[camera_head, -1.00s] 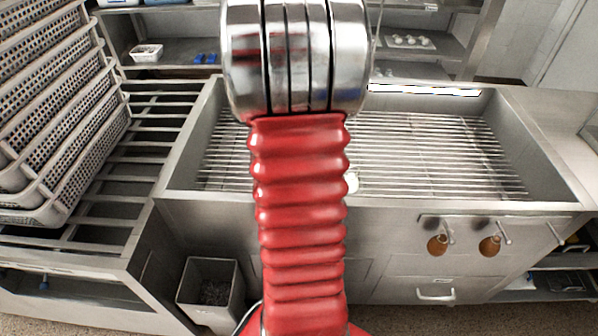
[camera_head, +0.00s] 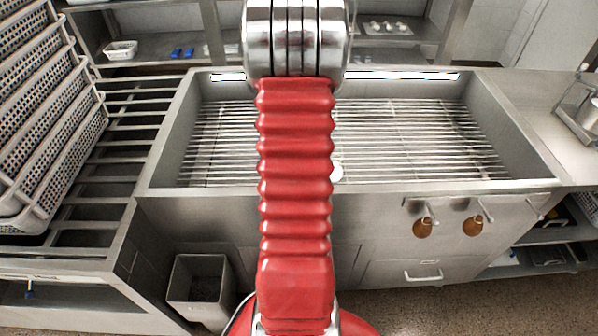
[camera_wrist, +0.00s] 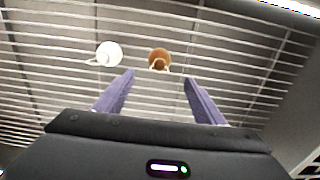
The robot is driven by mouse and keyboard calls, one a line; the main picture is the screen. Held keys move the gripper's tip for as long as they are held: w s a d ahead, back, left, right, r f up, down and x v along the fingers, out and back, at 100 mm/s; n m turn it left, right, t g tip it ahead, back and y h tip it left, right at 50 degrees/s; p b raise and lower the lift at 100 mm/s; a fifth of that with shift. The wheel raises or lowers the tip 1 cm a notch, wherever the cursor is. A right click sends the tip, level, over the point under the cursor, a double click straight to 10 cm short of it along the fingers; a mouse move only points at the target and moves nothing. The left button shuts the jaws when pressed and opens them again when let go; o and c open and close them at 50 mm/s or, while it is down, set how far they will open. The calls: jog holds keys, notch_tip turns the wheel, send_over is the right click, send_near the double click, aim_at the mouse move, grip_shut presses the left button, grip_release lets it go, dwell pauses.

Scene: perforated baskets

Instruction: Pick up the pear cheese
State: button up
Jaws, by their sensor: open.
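In the wrist view a small brown rounded thing (camera_wrist: 159,56), which looks like the pear cheese, lies on the metal bar rack just beyond my fingertips. A white rounded thing (camera_wrist: 109,54) with a small protrusion lies to its left. My gripper (camera_wrist: 159,77) is open and empty, its two purple fingers either side of the line to the brown thing, touching nothing that I can see. In the head view my red arm hides the gripper and the brown thing. Part of the white thing (camera_head: 337,172) shows beside the arm.
The rack sits in a steel basin (camera_head: 545,165) with raised walls. Perforated baskets (camera_head: 50,150) are stacked at the left on a slatted bench (camera_head: 115,165). A grey bin (camera_head: 200,285) stands below.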

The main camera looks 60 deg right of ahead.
jog(key=shift+f, duration=3.2)
jog(key=shift+a+f, duration=0.15)
jog(key=shift+f, duration=2.45)
jog(key=shift+c, duration=0.3)
jog(key=c, duration=1.1)
jog(key=shift+r, duration=0.15)
jog(key=shift+c, duration=0.2)
notch_tip(320, 180, up, 10)
jog(key=shift+f, duration=0.1)
